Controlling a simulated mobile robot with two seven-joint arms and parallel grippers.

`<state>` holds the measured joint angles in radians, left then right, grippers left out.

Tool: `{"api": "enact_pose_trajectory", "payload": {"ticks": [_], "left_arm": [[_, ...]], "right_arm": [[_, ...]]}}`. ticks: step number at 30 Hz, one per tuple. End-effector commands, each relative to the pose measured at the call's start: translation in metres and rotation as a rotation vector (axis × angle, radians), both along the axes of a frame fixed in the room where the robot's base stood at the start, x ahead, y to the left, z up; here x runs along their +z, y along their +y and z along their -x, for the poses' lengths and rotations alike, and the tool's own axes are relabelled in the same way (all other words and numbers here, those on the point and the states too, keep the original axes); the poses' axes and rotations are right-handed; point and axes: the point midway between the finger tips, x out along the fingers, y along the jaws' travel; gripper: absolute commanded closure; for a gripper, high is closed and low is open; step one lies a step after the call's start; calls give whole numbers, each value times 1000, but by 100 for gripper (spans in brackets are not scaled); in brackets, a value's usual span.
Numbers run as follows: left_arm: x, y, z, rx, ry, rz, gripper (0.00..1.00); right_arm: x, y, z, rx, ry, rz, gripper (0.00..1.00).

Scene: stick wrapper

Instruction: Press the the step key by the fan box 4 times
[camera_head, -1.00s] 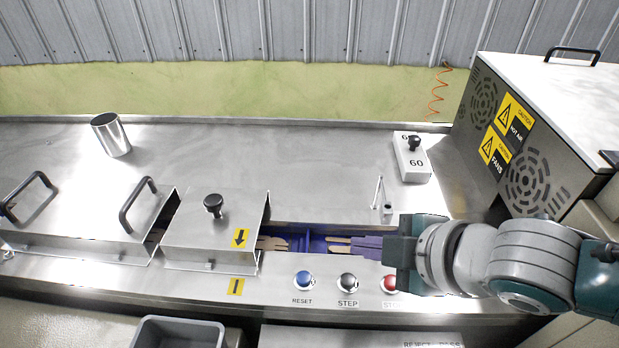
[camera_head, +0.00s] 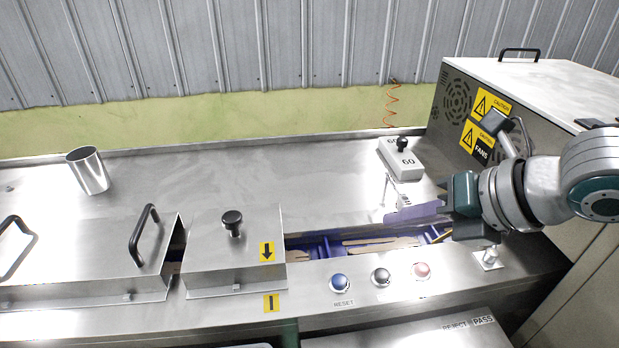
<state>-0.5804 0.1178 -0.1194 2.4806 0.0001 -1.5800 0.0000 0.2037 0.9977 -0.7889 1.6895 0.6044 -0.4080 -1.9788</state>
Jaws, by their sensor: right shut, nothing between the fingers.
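The step key (camera_head: 380,277) is a dark round button in a silver ring on the front panel. It sits between the blue reset button (camera_head: 339,283) and the pale red stop button (camera_head: 421,271), and nothing covers it. The fan box (camera_head: 457,110) is the large metal cabinet at the right, with vent slots and yellow caution signs. My right gripper (camera_head: 392,217) reaches in from the right. Its purplish fingers are shut and empty, pointing left above the blue channel, behind the buttons and apart from them. My left gripper is out of view.
A small white box marked 60 (camera_head: 400,158) with a black knob stands behind my right gripper. Hinged metal covers (camera_head: 235,262) with handles stand at the left. A metal cup (camera_head: 88,171) stands at the back left. The back worktop between is clear.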

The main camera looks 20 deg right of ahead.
Motion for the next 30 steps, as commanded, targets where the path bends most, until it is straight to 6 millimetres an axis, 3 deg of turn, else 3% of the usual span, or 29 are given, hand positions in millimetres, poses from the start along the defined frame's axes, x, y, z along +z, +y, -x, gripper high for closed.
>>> {"api": "enact_pose_trajectory", "payload": {"ticks": [11, 24, 30], "left_arm": [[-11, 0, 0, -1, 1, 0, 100], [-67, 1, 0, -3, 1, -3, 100], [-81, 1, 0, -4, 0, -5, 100]], "right_arm": [[-12, 0, 0, -1, 1, -2, 100], [-72, 0, 0, -2, 1, -1, 100], [-88, 0, 0, -1, -1, -1, 100]]}}
